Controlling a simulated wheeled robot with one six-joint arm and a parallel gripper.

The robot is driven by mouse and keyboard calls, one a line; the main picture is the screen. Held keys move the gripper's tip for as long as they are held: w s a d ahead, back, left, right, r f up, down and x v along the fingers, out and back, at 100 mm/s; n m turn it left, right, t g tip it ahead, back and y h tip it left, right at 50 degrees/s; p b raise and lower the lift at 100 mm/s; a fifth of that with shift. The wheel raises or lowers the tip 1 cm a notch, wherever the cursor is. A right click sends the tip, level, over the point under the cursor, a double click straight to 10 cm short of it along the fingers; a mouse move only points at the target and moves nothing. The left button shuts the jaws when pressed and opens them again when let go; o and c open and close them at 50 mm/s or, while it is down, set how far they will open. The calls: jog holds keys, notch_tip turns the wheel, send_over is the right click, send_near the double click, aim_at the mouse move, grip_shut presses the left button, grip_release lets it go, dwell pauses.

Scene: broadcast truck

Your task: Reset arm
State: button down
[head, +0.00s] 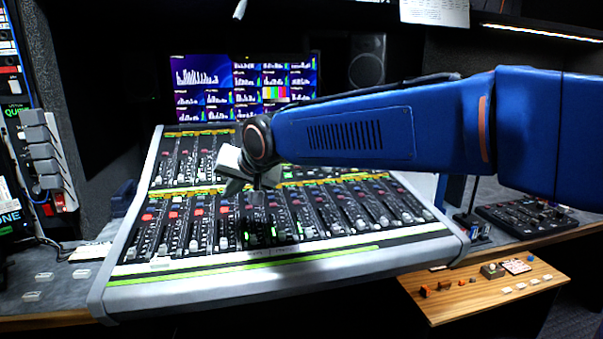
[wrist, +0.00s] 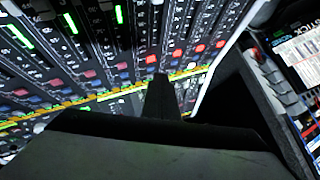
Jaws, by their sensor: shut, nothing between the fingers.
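My blue arm (head: 365,130) reaches in from the right side of the head view, over a large audio mixing console (head: 280,265). My gripper (head: 259,198) points down over the middle of the console's fader rows. Its fingers look shut with nothing held. In the wrist view the dark fingers (wrist: 160,98) show as one narrow shape in front of the console's knobs and red buttons. I cannot tell whether the fingertips touch the panel; they are dark against it.
A screen (head: 245,80) with level graphs stands behind the console. A rack with grey levers (head: 45,150) is at the left. A small control panel (head: 525,218) and a wooden shelf (head: 440,308) with small parts lie at the right.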

jog(key=s+d+f+h, duration=0.1)
jog(key=s+d+f, duration=0.15)
jog(key=d, duration=0.75)
jog(key=s+d+f+h, duration=0.2)
jog(key=s+d, duration=0.2)
jog(key=d, duration=0.6)
jog(key=s+d+f+h, duration=0.1)
jog(key=s+d+f, duration=0.15)
jog(key=d, duration=0.85)
jog(key=s+d+f+g, duration=0.1)
jog(key=s+d+f, duration=0.3)
jog(key=s+d, duration=0.1)
jog(key=s+d+f+g+h, duration=0.1)
jog(key=s+d+f, duration=0.3)
jog(key=s, duration=0.4)
jog(key=s+d+f+m+h, duration=0.1)
jog(key=s+d+f, duration=0.3)
jog(key=s+d, duration=0.2)
jog(key=shift+s+g, duration=0.4)
jog(key=shift+s, duration=0.1)
